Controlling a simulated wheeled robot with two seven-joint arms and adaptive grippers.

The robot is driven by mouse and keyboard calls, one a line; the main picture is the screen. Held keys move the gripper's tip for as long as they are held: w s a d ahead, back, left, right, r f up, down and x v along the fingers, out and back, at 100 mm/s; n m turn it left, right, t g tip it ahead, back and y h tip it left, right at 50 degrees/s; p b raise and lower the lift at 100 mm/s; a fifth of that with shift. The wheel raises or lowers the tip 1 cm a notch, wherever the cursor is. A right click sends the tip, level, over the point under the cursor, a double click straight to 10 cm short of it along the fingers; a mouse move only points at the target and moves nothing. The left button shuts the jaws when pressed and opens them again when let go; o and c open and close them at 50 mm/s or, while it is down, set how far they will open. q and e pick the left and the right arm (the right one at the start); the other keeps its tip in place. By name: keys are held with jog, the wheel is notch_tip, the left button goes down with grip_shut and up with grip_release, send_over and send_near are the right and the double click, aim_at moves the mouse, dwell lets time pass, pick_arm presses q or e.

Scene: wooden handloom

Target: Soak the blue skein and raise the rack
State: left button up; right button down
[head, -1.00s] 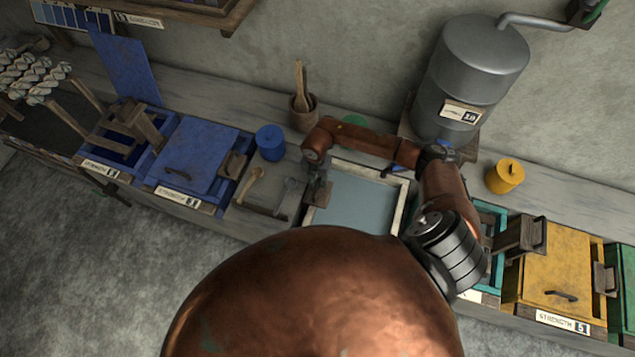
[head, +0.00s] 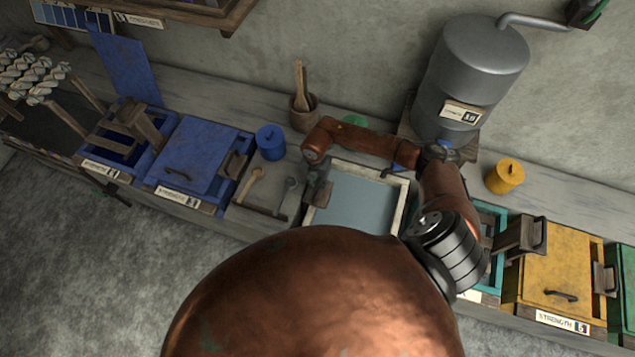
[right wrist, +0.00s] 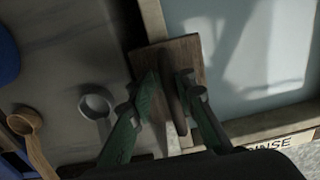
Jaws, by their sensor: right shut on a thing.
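My right gripper (head: 318,188) is at the left rim of the rinse basin (head: 403,207), which holds pale grey-blue liquid. In the right wrist view its fingers (right wrist: 172,100) are shut on a dark wooden handle (right wrist: 173,82) on a brown wooden block (right wrist: 192,52). An open blue vat (head: 86,157) with a wooden rack (head: 146,122) in it stands at the left. A blue vat with its lid on (head: 196,158) stands beside it. Pale skeins (head: 35,75) hang at the far left; I see no blue skein. My left gripper is not in view.
A wooden spoon (head: 251,184), a grey ladle (head: 289,190) and a blue pot (head: 270,141) sit left of the basin. A metal tank (head: 470,75) stands behind it. A yellow vat (head: 556,268) is at the right. A blue board (head: 125,65) leans on the wall.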

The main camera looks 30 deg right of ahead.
notch_tip(320, 180, up, 19)
jog(key=p, duration=1.3)
jog(key=shift+w+a+p, duration=0.3)
jog(key=shift+w+a, duration=0.05)
jog(key=shift+a, duration=0.1)
jog(key=c, duration=2)
grip_release()
jog(key=shift+w+f, duration=0.15)
jog(key=o, duration=1.2)
jog(key=shift+s+d+f, duration=0.2)
jog(key=shift+s+d, duration=0.05)
notch_tip(320, 180, up, 7)
jog(key=p, duration=0.4)
jog(key=shift+s+d, duration=0.1)
